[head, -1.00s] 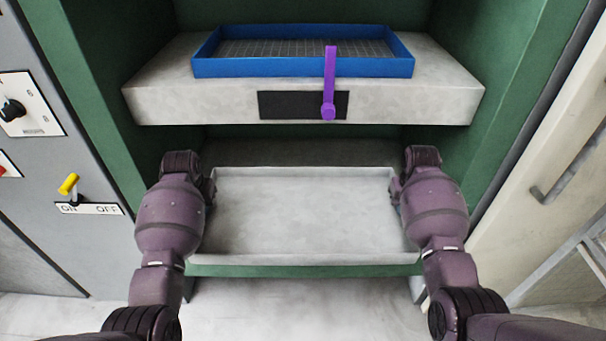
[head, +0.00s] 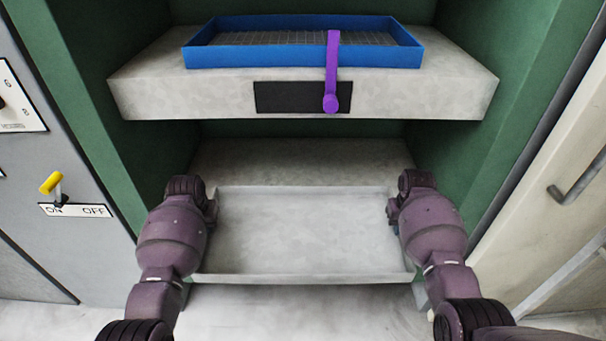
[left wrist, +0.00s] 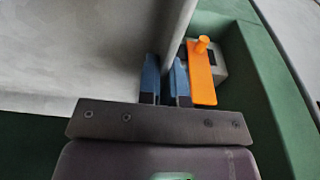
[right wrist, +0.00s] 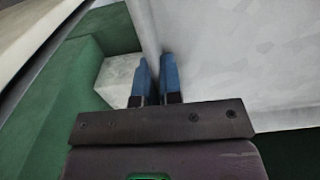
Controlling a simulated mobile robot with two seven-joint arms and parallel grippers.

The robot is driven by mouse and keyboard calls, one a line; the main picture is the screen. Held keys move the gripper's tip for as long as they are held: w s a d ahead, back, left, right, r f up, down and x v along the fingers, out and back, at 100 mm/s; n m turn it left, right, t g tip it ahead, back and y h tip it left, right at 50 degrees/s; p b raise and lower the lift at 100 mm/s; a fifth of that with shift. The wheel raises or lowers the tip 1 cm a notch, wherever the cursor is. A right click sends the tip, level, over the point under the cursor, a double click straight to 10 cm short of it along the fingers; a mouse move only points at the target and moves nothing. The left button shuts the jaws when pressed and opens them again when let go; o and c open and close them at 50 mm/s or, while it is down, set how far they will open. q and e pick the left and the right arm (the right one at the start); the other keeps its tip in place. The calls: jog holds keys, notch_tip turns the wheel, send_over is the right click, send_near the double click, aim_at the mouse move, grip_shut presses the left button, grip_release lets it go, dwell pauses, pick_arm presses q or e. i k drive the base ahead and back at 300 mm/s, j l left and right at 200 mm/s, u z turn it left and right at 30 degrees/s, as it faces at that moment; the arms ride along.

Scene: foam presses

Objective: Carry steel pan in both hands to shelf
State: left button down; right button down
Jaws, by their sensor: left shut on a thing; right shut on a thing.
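The steel pan (head: 300,235) is a wide, shallow grey tray, held level between my two grippers in the head view. My left gripper (head: 213,207) is shut on its left wall, and the left wrist view shows that wall (left wrist: 178,35) between the blue fingers (left wrist: 165,80). My right gripper (head: 392,210) is shut on its right wall, and the right wrist view shows the wall (right wrist: 152,40) between the fingers (right wrist: 156,78). The pan looks empty. I cannot tell which surface is the shelf.
A grey slab (head: 300,160) lies behind the pan in a green-walled press (head: 85,120). Above is another slab (head: 180,100) with a blue mesh tray (head: 300,58) and a purple lever (head: 332,70). An orange lever (left wrist: 200,75) is near my left gripper. A yellow switch (head: 51,183) is left.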

aim_at(303, 178)
jog(key=i, duration=1)
